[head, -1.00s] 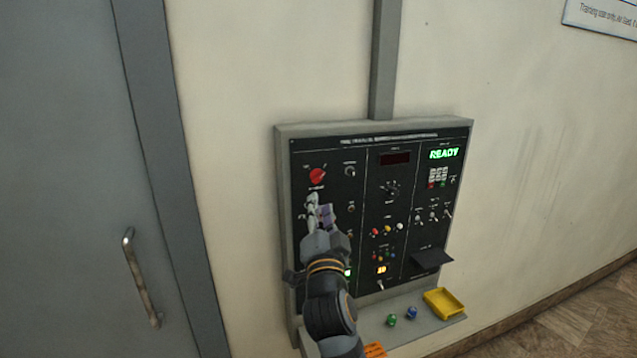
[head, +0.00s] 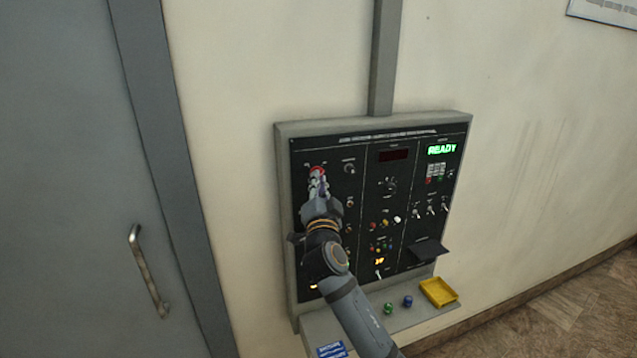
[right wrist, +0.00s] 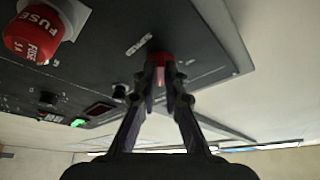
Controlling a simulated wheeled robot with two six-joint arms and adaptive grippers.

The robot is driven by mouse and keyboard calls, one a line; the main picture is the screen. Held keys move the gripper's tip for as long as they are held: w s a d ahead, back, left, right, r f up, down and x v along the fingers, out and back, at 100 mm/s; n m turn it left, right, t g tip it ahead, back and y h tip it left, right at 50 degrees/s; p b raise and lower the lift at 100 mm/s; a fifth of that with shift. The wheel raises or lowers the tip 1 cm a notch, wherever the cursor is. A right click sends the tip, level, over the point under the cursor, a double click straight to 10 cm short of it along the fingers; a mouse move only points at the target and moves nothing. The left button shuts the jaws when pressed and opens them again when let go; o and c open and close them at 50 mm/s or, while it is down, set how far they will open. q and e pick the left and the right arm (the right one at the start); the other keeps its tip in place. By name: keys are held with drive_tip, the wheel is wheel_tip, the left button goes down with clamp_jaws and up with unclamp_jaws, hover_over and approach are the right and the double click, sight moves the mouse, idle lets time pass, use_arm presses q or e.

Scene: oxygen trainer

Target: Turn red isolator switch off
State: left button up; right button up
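The red isolator switch (head: 317,169) is at the upper left of the black control panel (head: 365,160) in the head view. My right gripper (head: 317,180) is at the switch and covers its lower part. In the right wrist view the fingertips of the right gripper (right wrist: 161,72) are close together, with the red switch (right wrist: 159,57) at and between them. They look shut on its red grip, though the contact is partly hidden. The switch's exact angle cannot be read. My left gripper is not in view.
A red fuse cap (right wrist: 32,35) stands out from the panel in the right wrist view. Small knobs and toggles cover the panel, with a green READY display (head: 441,150). A yellow tray (head: 439,292), a green piece (head: 388,308) and a blue piece (head: 408,301) are on the shelf below.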

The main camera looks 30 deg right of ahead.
clamp_jaws()
drive_tip(key=n+t+y+b, duration=0.1)
drive_tip(key=n+y+b, duration=0.2)
drive_tip(key=n+b, duration=0.2)
drive_tip(key=d+n+t+y+b, duration=0.1)
drive_tip(key=n+y+b, duration=0.2)
drive_tip(key=n, duration=0.6)
drive_tip(key=n+t+y+b, duration=0.1)
drive_tip(key=n+y+b, duration=0.2)
drive_tip(key=n+b, duration=0.4)
drive_tip(key=shift+s+d+f+t+y, duration=0.2)
drive_tip(key=shift+f+t+y, duration=0.1)
drive_tip(key=shift+f+y, duration=0.1)
drive_tip(key=shift+r+n+g+y+b, duration=0.2)
drive_tip(key=shift+n+y+b, duration=0.3)
drive_tip(key=shift+n, duration=0.55)
drive_tip(key=shift+r+n+g+y+b, duration=0.15)
drive_tip(key=shift+n+y+b, duration=0.35)
drive_tip(key=shift+n, duration=0.55)
drive_tip(key=o, duration=0.6)
unclamp_jaws()
